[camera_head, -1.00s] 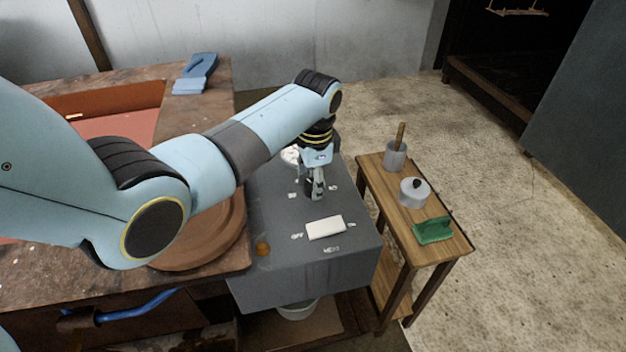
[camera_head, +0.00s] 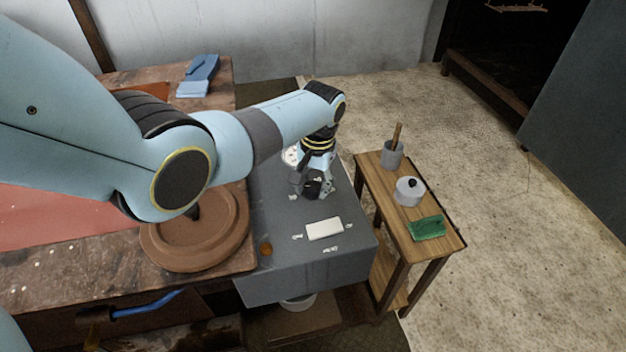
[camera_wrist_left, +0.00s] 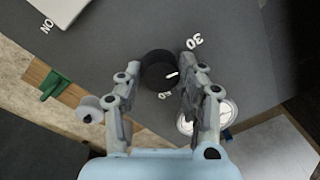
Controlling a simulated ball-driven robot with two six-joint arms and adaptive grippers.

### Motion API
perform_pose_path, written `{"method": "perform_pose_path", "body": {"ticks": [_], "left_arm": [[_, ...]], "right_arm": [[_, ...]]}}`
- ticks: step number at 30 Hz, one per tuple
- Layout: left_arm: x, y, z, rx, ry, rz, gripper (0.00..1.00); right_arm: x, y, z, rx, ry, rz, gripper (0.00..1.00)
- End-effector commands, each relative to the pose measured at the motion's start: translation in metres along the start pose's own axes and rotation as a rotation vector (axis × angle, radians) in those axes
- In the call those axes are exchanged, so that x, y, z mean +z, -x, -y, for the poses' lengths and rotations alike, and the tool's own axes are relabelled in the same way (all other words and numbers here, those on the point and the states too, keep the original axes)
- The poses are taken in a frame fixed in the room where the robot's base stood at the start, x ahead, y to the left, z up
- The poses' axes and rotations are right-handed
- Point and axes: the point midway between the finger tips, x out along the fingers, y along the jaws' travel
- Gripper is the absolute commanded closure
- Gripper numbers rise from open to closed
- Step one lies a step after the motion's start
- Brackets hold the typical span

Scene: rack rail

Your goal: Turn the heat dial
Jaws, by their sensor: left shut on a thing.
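The heat dial (camera_wrist_left: 158,68) is a round black knob with a white pointer line, on the top of a dark grey box-shaped unit (camera_head: 290,268). In the left wrist view it sits between the two fingers of my left gripper (camera_wrist_left: 160,76), which are shut on it. The pointer line slants toward the right finger. A white "30" and a second number, partly hidden, are printed beside the dial. In the head view my left gripper (camera_head: 313,188) points down at the unit, and its fingers largely hide the dial. My right gripper is not in view.
A white rocker switch (camera_head: 324,228) and an orange spot (camera_head: 265,248) are on the unit. A round gauge (camera_head: 291,156) is behind the gripper. A wooden side table (camera_head: 440,245) at right holds a pot (camera_head: 409,191), a cup (camera_head: 392,155) and a green thing (camera_head: 427,228).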

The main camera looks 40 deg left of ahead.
Motion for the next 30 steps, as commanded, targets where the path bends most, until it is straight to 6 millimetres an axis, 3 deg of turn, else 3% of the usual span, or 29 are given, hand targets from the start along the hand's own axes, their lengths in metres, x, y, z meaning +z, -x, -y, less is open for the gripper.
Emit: {"method": "perform_pose_path", "body": {"ticks": [12,30], "left_arm": [[-0.0008,0.0004,-0.0001,0.000,0.208,0.014,0.94],[-0.0013,0.0003,0.0001,0.001,0.245,0.015,0.94]], "right_arm": [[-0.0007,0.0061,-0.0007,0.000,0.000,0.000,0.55],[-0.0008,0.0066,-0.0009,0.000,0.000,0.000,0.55]]}}
